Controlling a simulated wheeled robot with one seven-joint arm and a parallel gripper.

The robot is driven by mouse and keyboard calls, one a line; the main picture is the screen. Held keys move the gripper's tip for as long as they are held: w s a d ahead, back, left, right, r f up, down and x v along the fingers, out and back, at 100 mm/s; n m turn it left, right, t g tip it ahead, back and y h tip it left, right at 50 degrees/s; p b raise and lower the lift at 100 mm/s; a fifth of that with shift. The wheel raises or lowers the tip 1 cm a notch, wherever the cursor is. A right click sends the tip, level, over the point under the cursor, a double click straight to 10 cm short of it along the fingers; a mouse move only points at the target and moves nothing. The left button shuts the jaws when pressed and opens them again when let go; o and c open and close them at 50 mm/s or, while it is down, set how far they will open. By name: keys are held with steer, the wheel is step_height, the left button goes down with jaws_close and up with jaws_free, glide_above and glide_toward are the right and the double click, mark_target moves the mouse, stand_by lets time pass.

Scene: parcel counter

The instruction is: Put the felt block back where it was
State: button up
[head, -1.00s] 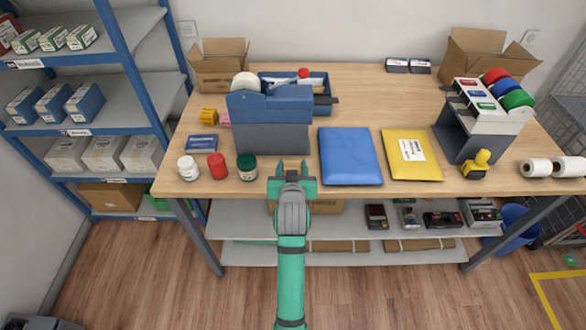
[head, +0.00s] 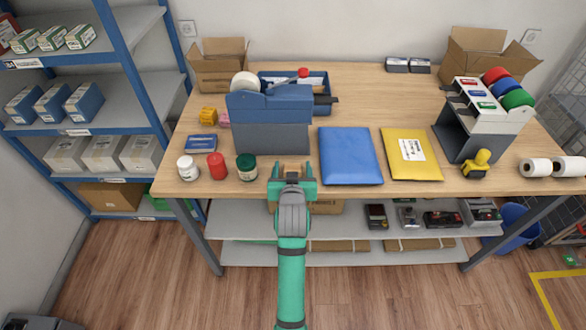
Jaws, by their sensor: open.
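I cannot pick out the felt block with certainty. A small pink piece (head: 224,118) lies at the left of the counter, partly hidden behind the blue-grey tape dispenser (head: 270,120). A yellow piece (head: 208,115) sits to its left. My gripper (head: 292,167) is open at the counter's front edge, with no object visible between its fingers. It is right of the dark green jar (head: 247,167) and left of the blue padded envelope (head: 350,156).
A red jar (head: 217,166), white jar (head: 187,168) and small blue box (head: 201,143) stand at the left front. A yellow envelope (head: 411,155) and label roll rack (head: 485,115) are at right. The middle back of the counter (head: 385,95) is clear.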

steer(key=v, duration=1.2)
steer(key=s+d+f, duration=0.1)
steer(key=s+f, duration=1.1)
steer(key=s, duration=0.4)
steer(key=s+r+t, duration=0.1)
steer(key=s+r, duration=0.1)
steer(key=s, duration=1.9)
steer(key=shift+a+t, duration=0.4)
steer(key=shift+a, duration=0.05)
steer(key=shift+w, duration=0.1)
